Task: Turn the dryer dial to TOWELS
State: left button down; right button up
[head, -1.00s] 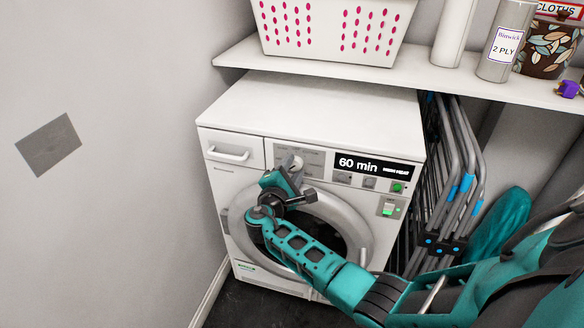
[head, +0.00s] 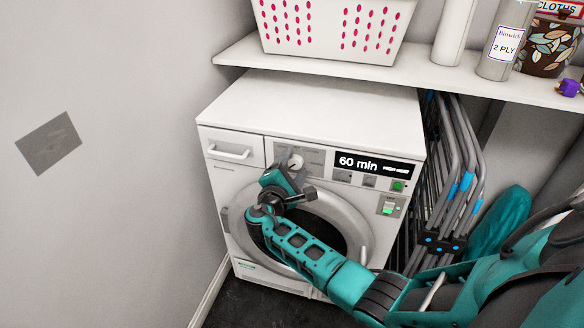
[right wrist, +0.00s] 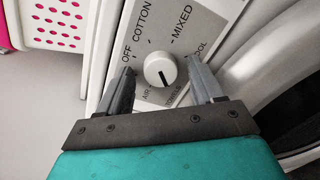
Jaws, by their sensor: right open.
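The dryer (head: 310,110) stands under the shelf, with its round white dial (head: 296,162) on the grey panel, left of the display. In the right wrist view the dial (right wrist: 160,70) sits between the two fingers of my right gripper (right wrist: 160,67). The gripper is open, one finger either side, with gaps to the dial. The dial's dark mark points down in the picture, toward the AIR and TOWELS labels (right wrist: 178,96), seemingly nearer TOWELS; the exact setting is unclear. OFF, COTTON and MIXED labels lie above. In the head view my right gripper (head: 291,172) is just below the dial. My left gripper is not seen.
The display (head: 372,167) reads 60 min, with small blurred text beside it. A white shelf (head: 400,75) overhangs the dryer, bearing a basket (head: 330,30).

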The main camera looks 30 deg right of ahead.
jog(key=p+v, duration=0.1)
jog(key=v, duration=1.2)
